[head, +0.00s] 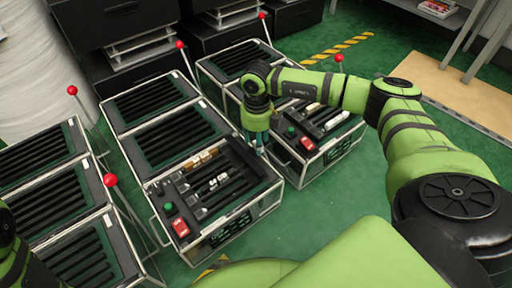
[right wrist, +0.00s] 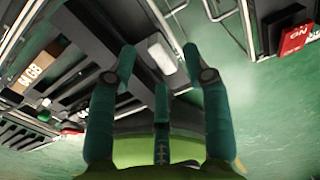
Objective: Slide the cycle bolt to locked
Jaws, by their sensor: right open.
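The middle fixture (head: 150,200) has a dark panel with several parallel sliding bolts or levers (head: 212,184), with brown, white and black handles. No label that I can read marks the cycle bolt. My right gripper (head: 259,149) points down at the right edge of this fixture, by the gap to the right fixture (head: 306,172). In the right wrist view its teal fingers (right wrist: 158,75) are spread with nothing between them. A pale block-shaped handle (right wrist: 161,53) shows just beyond the fingertips; contact cannot be told. My left gripper is out of view; only part of my left arm shows.
The middle fixture has a green button (head: 168,208) and a red switch (head: 181,228) at its front left. Red-knobbed levers (head: 180,45) stand beside the fixtures. A left fixture (head: 45,160) stands close by. Green floor (head: 330,215) is free at front right.

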